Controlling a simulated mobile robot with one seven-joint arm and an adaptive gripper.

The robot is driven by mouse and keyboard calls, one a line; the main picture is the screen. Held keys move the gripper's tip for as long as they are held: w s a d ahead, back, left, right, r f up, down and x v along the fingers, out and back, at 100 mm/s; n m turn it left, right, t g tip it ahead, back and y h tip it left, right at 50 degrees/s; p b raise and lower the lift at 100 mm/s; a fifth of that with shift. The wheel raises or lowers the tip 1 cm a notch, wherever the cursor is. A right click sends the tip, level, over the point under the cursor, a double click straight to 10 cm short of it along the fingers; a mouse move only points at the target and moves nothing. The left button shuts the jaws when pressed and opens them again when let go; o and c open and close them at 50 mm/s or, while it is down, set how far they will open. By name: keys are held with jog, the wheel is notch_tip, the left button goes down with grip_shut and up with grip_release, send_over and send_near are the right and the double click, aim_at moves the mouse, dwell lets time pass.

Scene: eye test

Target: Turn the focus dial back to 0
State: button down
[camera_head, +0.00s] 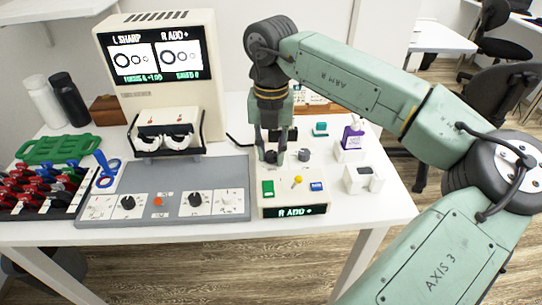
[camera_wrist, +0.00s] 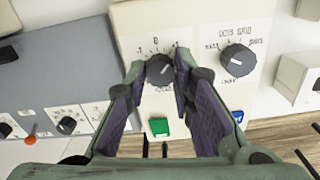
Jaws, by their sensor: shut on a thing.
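The focus dial (camera_wrist: 160,70) is a dark round knob on a cream panel, under a printed scale with a 0 at its top. My gripper (camera_wrist: 157,74) has its purple-padded fingers on both sides of this dial, shut on it. Its label is partly hidden, and its exact pointer setting is hard to read. In the head view my gripper (camera_head: 272,156) reaches down onto the cream control box (camera_head: 290,211), fingers around the dial. The screen (camera_head: 158,56) reads "L SHARP" and "R ADD +", with small green text below that is blurred.
A grey panel (camera_head: 180,177) with knobs lies left. A purple-and-white bottle (camera_head: 352,140) stands right.

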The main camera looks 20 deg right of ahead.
aim_at(271, 154)
jog(key=n+b, duration=0.2)
jog(key=n, duration=0.2)
jog(key=shift+n, duration=0.3)
jog(key=shift+n+b, duration=0.5)
jog(key=shift+n, duration=1.3)
jog(key=c, duration=1.4)
grip_release()
jog(key=shift+o, duration=0.2)
notch_tip(271, 154, up, 12)
